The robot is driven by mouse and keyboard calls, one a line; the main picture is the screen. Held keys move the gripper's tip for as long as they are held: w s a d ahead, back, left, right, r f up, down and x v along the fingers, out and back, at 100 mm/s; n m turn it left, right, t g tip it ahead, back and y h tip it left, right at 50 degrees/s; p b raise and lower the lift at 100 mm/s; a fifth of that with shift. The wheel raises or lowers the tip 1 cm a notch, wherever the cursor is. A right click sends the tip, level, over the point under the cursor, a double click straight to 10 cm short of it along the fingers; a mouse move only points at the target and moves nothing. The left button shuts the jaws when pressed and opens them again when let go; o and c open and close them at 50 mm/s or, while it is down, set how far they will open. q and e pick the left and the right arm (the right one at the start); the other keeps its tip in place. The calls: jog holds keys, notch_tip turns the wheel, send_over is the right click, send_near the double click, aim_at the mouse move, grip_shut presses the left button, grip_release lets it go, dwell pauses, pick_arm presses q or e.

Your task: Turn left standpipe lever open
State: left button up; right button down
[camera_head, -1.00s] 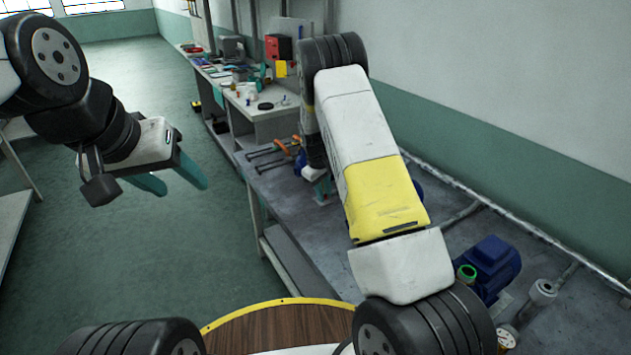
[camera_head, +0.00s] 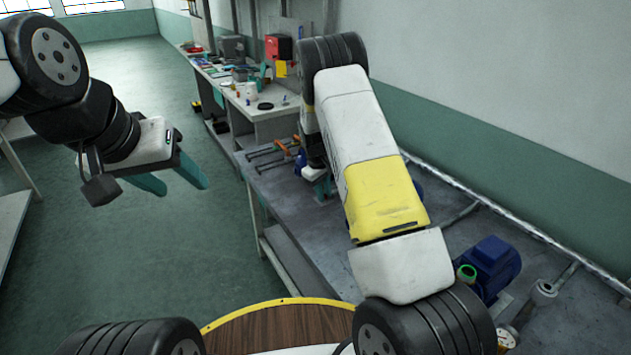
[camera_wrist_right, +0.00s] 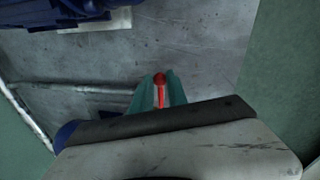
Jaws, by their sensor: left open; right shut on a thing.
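In the right wrist view, a thin red lever with a round red knob (camera_wrist_right: 160,79) lies between the teal fingers of my right gripper (camera_wrist_right: 159,92). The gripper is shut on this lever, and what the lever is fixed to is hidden. In the head view my right gripper (camera_head: 320,187) is low over the grey bench, mostly hidden behind my own arm, and the red lever cannot be made out there. My left gripper (camera_head: 172,178) is open and empty, in the air over the green floor, well left of the bench.
The grey bench (camera_head: 291,219) runs along the wall. A blue motor (camera_head: 490,264) stands on it at the right, with pipes beside it. Orange-handled parts (camera_head: 281,148) lie near the right gripper. A cluttered table (camera_head: 270,112) stands further back.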

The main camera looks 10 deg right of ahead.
dwell(0.6)
jog(key=f+t, duration=0.1)
jog(key=f+t+y, duration=0.1)
jog(key=t, duration=0.1)
jog(key=shift+s+d, duration=0.1)
jog(key=shift+s, duration=0.2)
jog(key=shift+f+m+t+y, duration=0.3)
jog(key=shift+f+t+y, duration=0.25)
jog(key=shift+t, duration=0.35)
jog(key=shift+w+f+t, duration=0.2)
jog(key=shift+f+t, duration=0.3)
jog(key=shift+t, duration=0.4)
jog(key=c, duration=1.3)
grip_release()
jog(key=v, duration=0.7)
jog(key=shift+s+r, duration=0.25)
jog(key=shift+r, duration=0.05)
